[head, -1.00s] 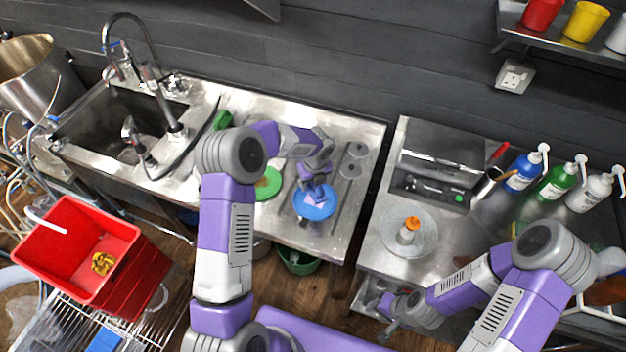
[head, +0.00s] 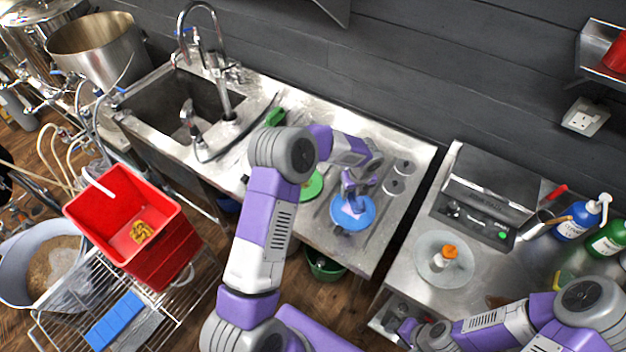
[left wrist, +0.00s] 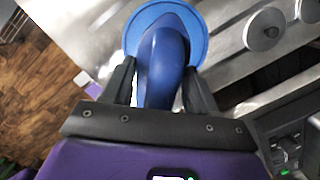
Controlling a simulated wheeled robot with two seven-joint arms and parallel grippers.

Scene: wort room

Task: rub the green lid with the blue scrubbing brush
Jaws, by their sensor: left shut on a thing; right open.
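My left gripper (head: 354,190) is shut on the dark blue scrubbing brush (left wrist: 165,60), whose rounded body shows between the fingers (left wrist: 160,88) in the left wrist view. The brush is over a lighter blue round lid (head: 350,222), whose rim also shows in the left wrist view (left wrist: 133,38). I cannot tell whether brush and lid touch. The green lid (head: 312,187) lies on the steel counter just left of the blue one, partly hidden by my left arm. My right gripper (head: 404,330) is open and low, by the front of the right-hand bench.
A sink with a tall tap (head: 226,95) is at the left of the counter (head: 300,110). A gap separates it from the right bench, which holds a round plate (head: 430,275) with an orange-topped container and pump bottles. Red crates (head: 165,265) stand at left.

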